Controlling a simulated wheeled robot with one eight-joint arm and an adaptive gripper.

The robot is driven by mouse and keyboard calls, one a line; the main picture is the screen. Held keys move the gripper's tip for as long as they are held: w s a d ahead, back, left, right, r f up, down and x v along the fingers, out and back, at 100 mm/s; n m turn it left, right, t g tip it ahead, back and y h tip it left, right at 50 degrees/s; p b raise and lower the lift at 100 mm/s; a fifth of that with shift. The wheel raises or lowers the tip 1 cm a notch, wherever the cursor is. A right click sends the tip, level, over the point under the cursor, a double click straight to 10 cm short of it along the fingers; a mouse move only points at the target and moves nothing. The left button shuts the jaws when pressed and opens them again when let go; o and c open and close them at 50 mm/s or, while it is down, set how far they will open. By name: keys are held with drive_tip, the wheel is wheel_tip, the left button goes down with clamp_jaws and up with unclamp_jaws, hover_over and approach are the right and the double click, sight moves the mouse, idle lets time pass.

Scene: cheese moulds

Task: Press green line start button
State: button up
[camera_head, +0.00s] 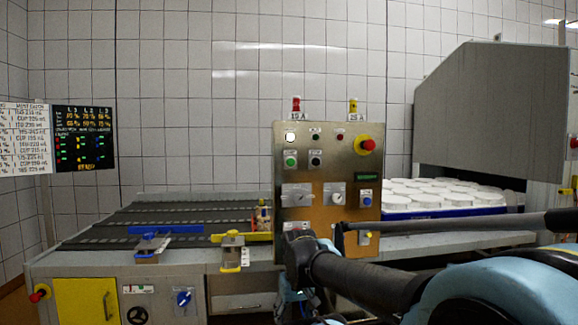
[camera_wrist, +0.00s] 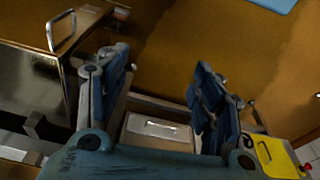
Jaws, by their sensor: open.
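The steel control panel (camera_head: 325,215) stands upright near the middle of the head view. The wrist view does not show the buttons.
A red emergency knob (camera_head: 366,145) on a yellow base is at the panel's upper right. A dark conveyor (camera_head: 170,222) with blue and yellow guides lies left. A blue tray (camera_head: 450,212) of white moulds is right. In the wrist view, a metal cabinet (camera_wrist: 35,75) stands left.

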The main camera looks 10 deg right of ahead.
clamp_jaws()
idle(1.4)
